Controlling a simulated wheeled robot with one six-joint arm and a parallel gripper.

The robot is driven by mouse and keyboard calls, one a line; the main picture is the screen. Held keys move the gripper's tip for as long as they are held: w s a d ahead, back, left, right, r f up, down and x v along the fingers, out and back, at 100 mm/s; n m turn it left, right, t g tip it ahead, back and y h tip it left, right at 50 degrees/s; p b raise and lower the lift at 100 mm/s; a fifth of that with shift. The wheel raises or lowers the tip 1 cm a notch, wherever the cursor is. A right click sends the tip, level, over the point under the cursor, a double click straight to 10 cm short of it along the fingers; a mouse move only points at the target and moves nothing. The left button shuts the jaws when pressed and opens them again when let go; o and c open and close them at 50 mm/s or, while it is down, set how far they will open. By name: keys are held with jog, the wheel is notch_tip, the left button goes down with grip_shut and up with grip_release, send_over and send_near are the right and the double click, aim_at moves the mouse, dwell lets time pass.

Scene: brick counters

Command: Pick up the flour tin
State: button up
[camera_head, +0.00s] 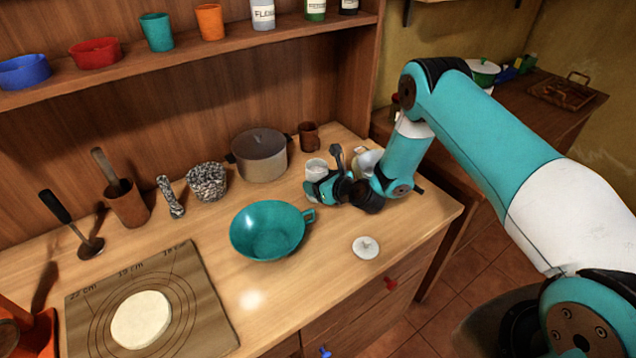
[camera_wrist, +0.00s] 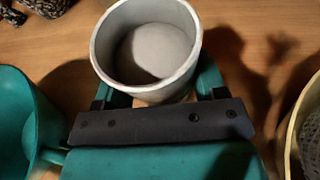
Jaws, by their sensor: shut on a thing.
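An open light-grey tin (camera_head: 316,168) with smooth pale content stands upright on the counter's right part, or just above it. It looks like the flour tin, though no label shows on it. In the wrist view the tin (camera_wrist: 108,50) sits between the teal fingers of my gripper (camera_wrist: 160,88). My gripper (camera_head: 325,187) is shut on it, coming from the front right, and covers its lower part in the head view. A white knobbed lid (camera_head: 366,248) lies on the counter in front. A container lettered "FLOU" (camera_head: 263,14) stands on the shelf, its top cut off.
A pale round vessel (camera_head: 367,160) is close on the right. A dough mat (camera_head: 205,315) lies front left. Counter around the lid is clear.

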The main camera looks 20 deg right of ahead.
notch_tip(320, 180, up, 20)
jog(key=b, duration=0.3)
jog(key=shift+a+f, duration=0.1)
dwell(0.4)
